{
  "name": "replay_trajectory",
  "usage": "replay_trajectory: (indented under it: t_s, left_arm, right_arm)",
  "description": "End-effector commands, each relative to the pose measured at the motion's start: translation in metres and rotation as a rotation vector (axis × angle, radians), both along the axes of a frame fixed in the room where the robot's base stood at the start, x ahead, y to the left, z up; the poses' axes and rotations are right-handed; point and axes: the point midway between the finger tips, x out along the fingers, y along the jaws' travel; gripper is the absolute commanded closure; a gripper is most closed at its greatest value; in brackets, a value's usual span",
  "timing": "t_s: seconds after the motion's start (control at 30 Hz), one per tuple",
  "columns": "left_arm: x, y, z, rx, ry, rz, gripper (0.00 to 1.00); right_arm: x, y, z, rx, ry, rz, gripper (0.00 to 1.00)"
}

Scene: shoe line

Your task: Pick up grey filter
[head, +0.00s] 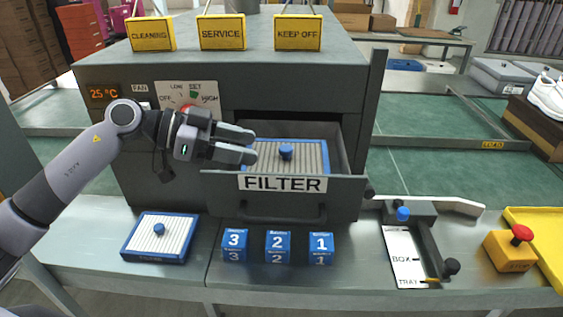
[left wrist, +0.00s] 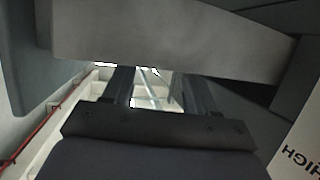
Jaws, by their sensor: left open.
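A filter with dull grey-beige pleats, a blue frame and a blue knob (head: 286,152) lies in the open drawer (head: 345,190) labelled FILTER. A second filter (head: 160,237), with whiter pleats, a blue frame and a blue knob, lies on the bench at the left. My left gripper (head: 250,144) is open and empty, just left of the drawer filter's knob and apart from it, over the drawer's left side. In the left wrist view its two dark fingers (left wrist: 158,88) stand apart with nothing between them. The drawer filter's left part is partly hidden by the gripper. My right gripper is not seen.
Blue blocks numbered 3, 2 and 1 (head: 278,246) stand before the drawer. A clamp-like fixture with a white card (head: 404,257), a yellow stop button box (head: 510,251) and a yellow tray (head: 540,225) are at the right. The machine's control panel (head: 187,97) is behind my left arm.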

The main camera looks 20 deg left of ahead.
Motion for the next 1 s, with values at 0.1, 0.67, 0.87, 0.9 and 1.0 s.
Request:
replay_trajectory:
  t_s: [0.1, 0.67, 0.87, 0.9, 1.0]
  left_arm:
    - [0.005, -0.008, -0.002, -0.002, -0.001, -0.001, 0.43]
    - [0.038, -0.055, -0.013, -0.004, 0.001, 0.000, 0.43]
    - [0.039, -0.058, -0.015, -0.002, 0.000, 0.000, 0.43]
    - [0.039, -0.058, -0.015, -0.002, 0.000, 0.000, 0.43]
    - [0.039, -0.057, -0.015, -0.003, 0.001, 0.001, 0.59]
  right_arm:
    - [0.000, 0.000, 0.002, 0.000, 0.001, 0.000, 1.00]
    - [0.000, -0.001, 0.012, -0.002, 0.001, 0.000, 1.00]
    - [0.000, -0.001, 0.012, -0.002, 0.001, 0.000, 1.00]
    - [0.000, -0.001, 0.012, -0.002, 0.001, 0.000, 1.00]
    - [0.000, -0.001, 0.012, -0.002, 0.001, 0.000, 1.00]
